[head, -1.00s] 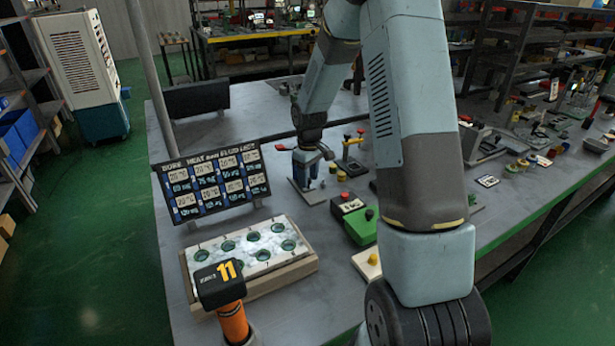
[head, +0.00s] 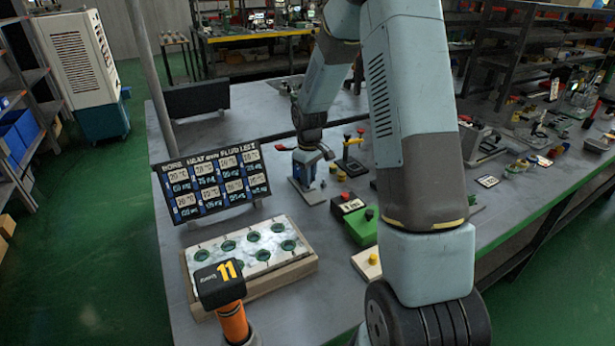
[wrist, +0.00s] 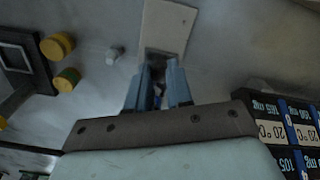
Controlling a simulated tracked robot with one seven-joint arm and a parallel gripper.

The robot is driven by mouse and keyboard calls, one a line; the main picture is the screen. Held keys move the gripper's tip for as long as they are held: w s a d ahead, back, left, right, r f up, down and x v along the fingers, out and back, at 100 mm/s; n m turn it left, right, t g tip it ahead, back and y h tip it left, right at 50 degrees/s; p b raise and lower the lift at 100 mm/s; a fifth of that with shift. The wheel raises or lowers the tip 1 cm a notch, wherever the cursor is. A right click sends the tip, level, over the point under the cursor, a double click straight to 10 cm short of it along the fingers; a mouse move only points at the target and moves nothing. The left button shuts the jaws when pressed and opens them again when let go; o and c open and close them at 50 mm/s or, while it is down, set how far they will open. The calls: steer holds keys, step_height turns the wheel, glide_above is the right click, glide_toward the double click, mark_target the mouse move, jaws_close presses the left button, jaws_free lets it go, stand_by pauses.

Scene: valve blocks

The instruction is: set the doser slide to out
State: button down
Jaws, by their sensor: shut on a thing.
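The doser shows as a pale grey base plate (head: 313,197) on the bench in the head view. The plate also shows at the top middle of the wrist view (wrist: 168,25). My gripper (head: 304,178) is low over this plate, pointing down. In the wrist view its two blue-grey fingers (wrist: 158,92) are close together at the plate's near end. They are shut on a small part between them, seemingly the doser slide (wrist: 158,88). The fingers and their shadow hide most of it, so its exact position along the plate cannot be told.
A labelled board (head: 218,187) stands left of my gripper, close by in the wrist view (wrist: 290,130). Yellow-topped knobs (wrist: 57,46) and a red-and-yellow fixture (head: 350,155) stand nearby. A green box (head: 362,227) and a tray with round wells (head: 250,275) are nearer.

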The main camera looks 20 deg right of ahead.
steer(key=s, duration=0.2)
steer(key=s+d, duration=0.1)
steer(key=s, duration=0.2)
steer(key=shift+s, duration=0.25)
steer(key=shift+f, duration=0.1)
steer(key=c, duration=1)
jaws_free()
steer(key=shift+r, duration=6.95)
